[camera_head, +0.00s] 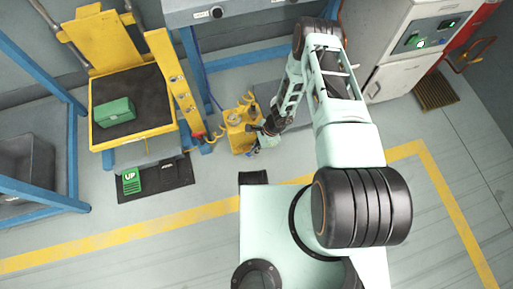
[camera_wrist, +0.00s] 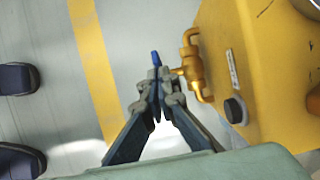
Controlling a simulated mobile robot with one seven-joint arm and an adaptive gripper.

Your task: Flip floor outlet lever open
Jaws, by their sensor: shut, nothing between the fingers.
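A yellow unit (camera_wrist: 265,70) stands on the floor and fills the right of the wrist view. A brass outlet fitting (camera_wrist: 194,66) sticks out of its left side. A small blue piece (camera_wrist: 155,58), apparently the lever, shows at the fitting's outer end. My gripper (camera_wrist: 158,88) is shut and empty, its fingertips just below the blue piece and beside the fitting. I cannot tell whether they touch. In the head view my gripper (camera_head: 262,138) is at the right side of the yellow unit (camera_head: 236,135); the lever is not distinguishable there.
A dark round knob (camera_wrist: 235,110) sits on the unit near the fitting. A yellow stand (camera_head: 132,139) with a green box (camera_head: 114,112) and a black pedal mat (camera_head: 155,181) are to the left. A white cabinet (camera_head: 392,65) stands at the back right. Floor in front is clear.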

